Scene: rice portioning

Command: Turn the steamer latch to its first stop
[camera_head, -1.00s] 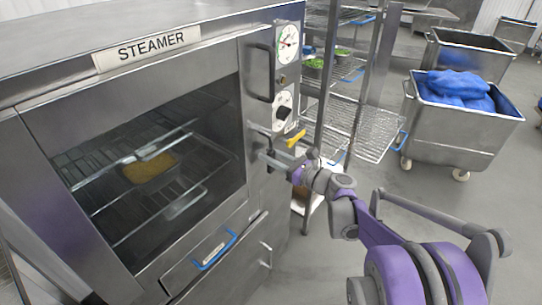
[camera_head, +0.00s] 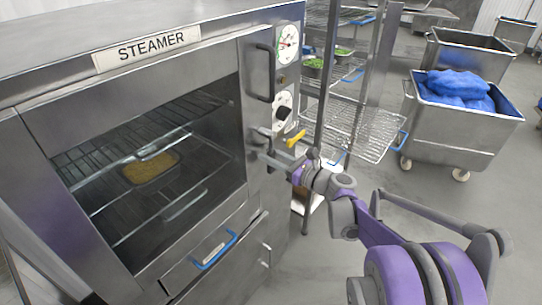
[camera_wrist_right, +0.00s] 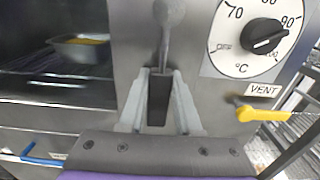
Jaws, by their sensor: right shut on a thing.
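The steamer (camera_head: 40,72) stands at the left with its glass door closed. Its latch (camera_wrist_right: 168,14) has a grey rounded pivot and a lever that points down in the right wrist view. In the head view the latch (camera_head: 262,132) sits on the right side of the door front, partly hidden by my gripper. My right gripper (camera_wrist_right: 159,100) is shut on the dark lower end of the lever; it also shows in the head view (camera_head: 268,155). My left gripper is out of view.
A temperature dial (camera_wrist_right: 258,40) and a yellow vent handle (camera_wrist_right: 262,114) sit close to the right of the latch. A pan of yellow food (camera_head: 150,168) shows behind the glass. A wire rack (camera_head: 365,135) and a cart with blue bags (camera_head: 465,135) stand at the right.

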